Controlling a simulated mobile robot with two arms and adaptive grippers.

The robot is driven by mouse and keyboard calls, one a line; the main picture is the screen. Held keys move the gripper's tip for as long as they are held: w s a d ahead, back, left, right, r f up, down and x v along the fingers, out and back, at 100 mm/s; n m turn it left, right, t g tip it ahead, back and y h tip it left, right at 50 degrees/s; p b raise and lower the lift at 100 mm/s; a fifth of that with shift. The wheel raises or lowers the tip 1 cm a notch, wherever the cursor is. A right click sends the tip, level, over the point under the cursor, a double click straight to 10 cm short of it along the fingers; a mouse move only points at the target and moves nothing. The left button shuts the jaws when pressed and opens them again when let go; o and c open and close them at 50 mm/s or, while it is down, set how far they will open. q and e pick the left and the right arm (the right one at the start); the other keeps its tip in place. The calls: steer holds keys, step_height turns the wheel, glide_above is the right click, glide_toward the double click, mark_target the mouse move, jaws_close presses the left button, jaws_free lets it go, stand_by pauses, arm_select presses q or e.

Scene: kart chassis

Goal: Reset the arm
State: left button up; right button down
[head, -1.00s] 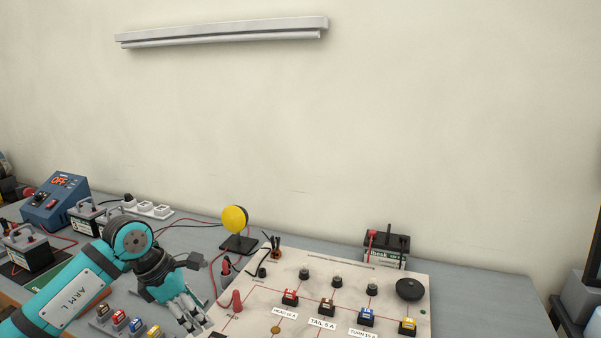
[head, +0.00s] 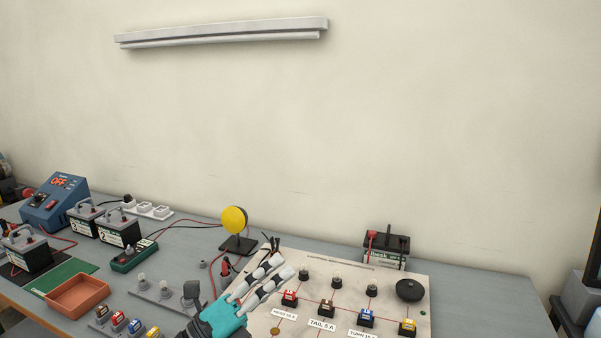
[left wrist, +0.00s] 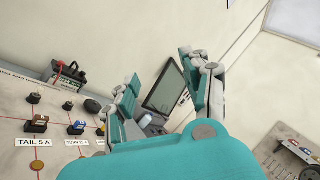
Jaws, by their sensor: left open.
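My left gripper (head: 264,279) is at the lower middle of the head view, over the left part of the white fuse board (head: 388,288). Its fingers point up and to the right, spread apart with nothing between them. In the left wrist view the open fingers (left wrist: 163,85) frame a dark screen (left wrist: 165,88) in the background. The board carries fuses beside labels such as TAIL 5 A (head: 322,325), and these fuses are clear of the fingers. The gripper covers the board's left side. My right gripper is not in view.
An orange tray (head: 77,297), a green tester (head: 134,256), batteries (head: 118,228) and a blue charger (head: 56,200) stand on the left. A yellow lamp (head: 235,219) stands behind the gripper. A black-topped battery (head: 387,245) is behind the board. Bare bench lies right of the board.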

arm_select(q)
steer(key=a+f+n+t+y, duration=0.75)
steer(key=a+n+y, duration=0.6)
steer(key=n, duration=0.75)
steer(key=s+a+f+n+g+y, duration=0.35)
steer(key=f+n+g+y, duration=0.25)
steer(key=f, duration=0.5)
steer(key=s+f+n+g+h, duration=0.1)
steer(key=s+f+n+g, duration=0.2)
steer(key=s+f+g, duration=0.65)
steer(key=s+f+n+g+h, duration=0.15)
steer(key=s+f, duration=0.45)
steer(key=s, duration=0.8)
step_height(320, 180, down, 25)
steer(key=s+g+y, duration=0.1)
steer(key=s+g, duration=0.1)
steer(key=s+a+f, duration=0.2)
steer(key=s+f, duration=1.4)
steer(key=shift+a+g, duration=0.25)
steer(key=shift+g, duration=0.1)
